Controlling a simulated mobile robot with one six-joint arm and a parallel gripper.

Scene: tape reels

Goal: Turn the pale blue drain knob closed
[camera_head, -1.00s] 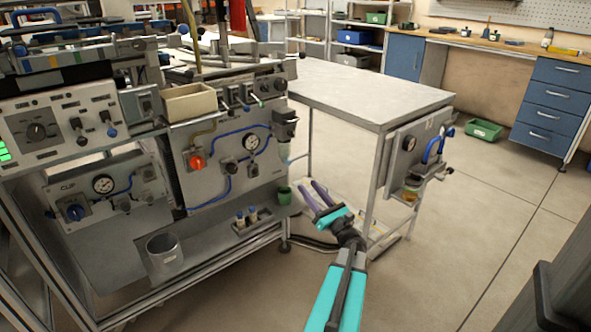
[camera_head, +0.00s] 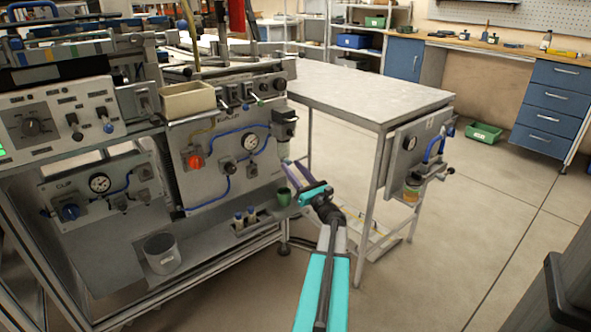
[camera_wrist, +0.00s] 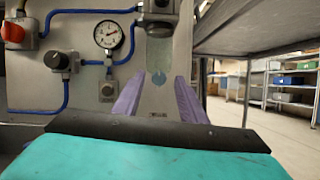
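The pale blue drain knob (camera_wrist: 158,78) shows in the wrist view as a small round piece at the bottom of a clear filter bowl (camera_wrist: 159,54). The bowl hangs under a grey filter body (camera_head: 284,119) at the right end of the machine panel. My gripper (camera_head: 294,164) is open, with purple fingers just below the filter in the head view. In the wrist view the fingers (camera_wrist: 157,88) stand apart to the left and right of the knob's line, with nothing between them. I cannot make out the knob clearly in the head view.
The panel carries a gauge (camera_wrist: 108,35), a red knob (camera_wrist: 14,33) and blue tubing left of the filter. A green cup (camera_head: 283,196) stands below. A table (camera_head: 370,90) is to the right, with another filter unit (camera_head: 413,187) on its side panel.

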